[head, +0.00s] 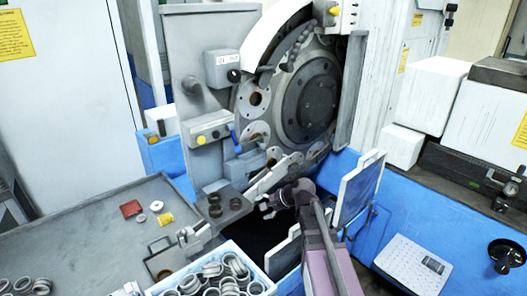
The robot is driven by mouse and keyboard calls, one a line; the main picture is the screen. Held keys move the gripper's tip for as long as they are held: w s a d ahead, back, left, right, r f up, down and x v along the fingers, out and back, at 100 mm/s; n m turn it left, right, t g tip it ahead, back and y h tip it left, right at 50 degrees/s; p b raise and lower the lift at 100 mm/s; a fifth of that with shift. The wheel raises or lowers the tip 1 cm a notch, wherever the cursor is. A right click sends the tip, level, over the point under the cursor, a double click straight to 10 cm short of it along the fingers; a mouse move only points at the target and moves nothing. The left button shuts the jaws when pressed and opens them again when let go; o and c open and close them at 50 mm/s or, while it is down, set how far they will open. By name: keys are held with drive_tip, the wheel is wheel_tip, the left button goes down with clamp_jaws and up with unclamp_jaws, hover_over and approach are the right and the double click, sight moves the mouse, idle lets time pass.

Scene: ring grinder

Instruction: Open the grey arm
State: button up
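A light grey slanted bar (268,180), which looks like the grey arm, lies across the lower front of the ring grinder, below its big round disc (312,97). It runs from lower left to upper right. My gripper (264,208) is just below and in front of this bar, with its fingers pointing left. The fingers are small and dark here, so I cannot tell whether they are open or shut, or whether they touch the bar. My wrist hides part of the area by the bar's right end.
A crate of metal rings (237,254) stands at the front, beside a grey table (75,232). Dark rings sit on a small grey plate (237,207) left of my gripper. A light panel (358,190) stands to the right. A control box (208,128) is on the machine's left.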

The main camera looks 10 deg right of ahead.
drive_tip(key=w+d+r+m+t+y+b, duration=0.1)
drive_tip(key=w+d+r+m+t, duration=0.1)
drive_tip(key=w+m, duration=0.25)
drive_tip(key=w+d+r+m+t+y+b, duration=0.1)
drive_tip(key=w+d+r+m+t, duration=0.15)
drive_tip(key=w+m, duration=0.2)
drive_tip(key=m+t+b, duration=0.2)
drive_tip(key=m+t, duration=0.4)
drive_tip(key=m, duration=0.3)
approach(266, 148)
drive_tip(key=v, duration=0.2)
drive_tip(key=shift+s+r+g+h, duration=0.1)
drive_tip(key=shift+r+g+h, duration=0.2)
drive_tip(key=shift+r, duration=0.2)
drive_tip(key=shift+a, duration=0.1)
drive_tip(key=x, duration=1.3)
drive_tip(key=shift+w+a, duration=0.15)
drive_tip(key=shift+w, duration=0.15)
clamp_jaws()
